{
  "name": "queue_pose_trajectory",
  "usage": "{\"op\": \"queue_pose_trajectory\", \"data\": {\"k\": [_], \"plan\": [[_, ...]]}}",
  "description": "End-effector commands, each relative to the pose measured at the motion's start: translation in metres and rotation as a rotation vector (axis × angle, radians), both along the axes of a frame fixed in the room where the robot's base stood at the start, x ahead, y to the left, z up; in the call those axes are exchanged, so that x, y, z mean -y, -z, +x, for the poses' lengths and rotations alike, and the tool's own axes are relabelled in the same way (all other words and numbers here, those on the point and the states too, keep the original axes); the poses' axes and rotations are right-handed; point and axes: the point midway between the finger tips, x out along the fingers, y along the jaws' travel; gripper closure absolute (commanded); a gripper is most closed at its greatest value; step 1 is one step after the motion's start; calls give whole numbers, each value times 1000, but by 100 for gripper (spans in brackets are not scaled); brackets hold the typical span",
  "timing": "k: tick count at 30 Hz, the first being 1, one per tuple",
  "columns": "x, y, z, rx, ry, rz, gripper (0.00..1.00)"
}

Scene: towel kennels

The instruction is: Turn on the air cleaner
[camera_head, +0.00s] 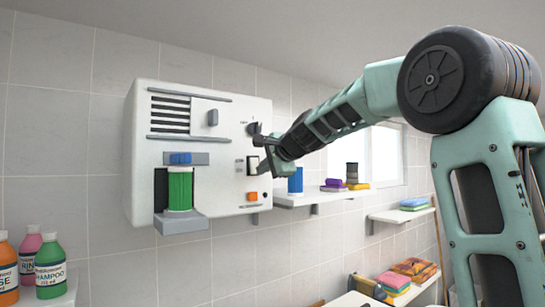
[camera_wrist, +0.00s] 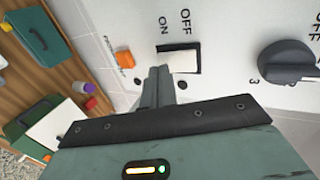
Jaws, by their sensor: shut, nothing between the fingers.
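The air cleaner (camera_head: 230,130) is a white box on the tiled wall, with a dark grille, a grey slider and a green cylinder (camera_head: 180,188) in its lower left bay. Its white rocker switch (camera_wrist: 184,61) has a dark frame and OFF and ON labels in the wrist view. A dark knob (camera_wrist: 288,62) is to the right of the switch, and an orange button (camera_wrist: 124,59) is to its left. My gripper (camera_wrist: 159,74) is shut and empty, its tips at the switch's lower left edge. I cannot tell whether they touch it. The head view shows my gripper (camera_head: 264,158) in front of the panel's right side.
A shelf with bottles (camera_head: 50,262) stands at lower left. Wall shelves (camera_head: 320,198) with a blue cup and folded towels are to the right, behind my arm. The wrist view shows a wooden surface (camera_wrist: 60,85) with a teal box at left.

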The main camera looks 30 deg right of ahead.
Motion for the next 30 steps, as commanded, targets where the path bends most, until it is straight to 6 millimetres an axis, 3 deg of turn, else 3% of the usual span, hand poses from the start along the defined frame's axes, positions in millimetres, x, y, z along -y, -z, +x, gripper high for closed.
{"op": "queue_pose_trajectory", "data": {"k": [23, 30], "plan": [[0, 12, 14, 54, 0, 1, 100], [-1, 3, 14, 51, 0, 2, 100]]}}
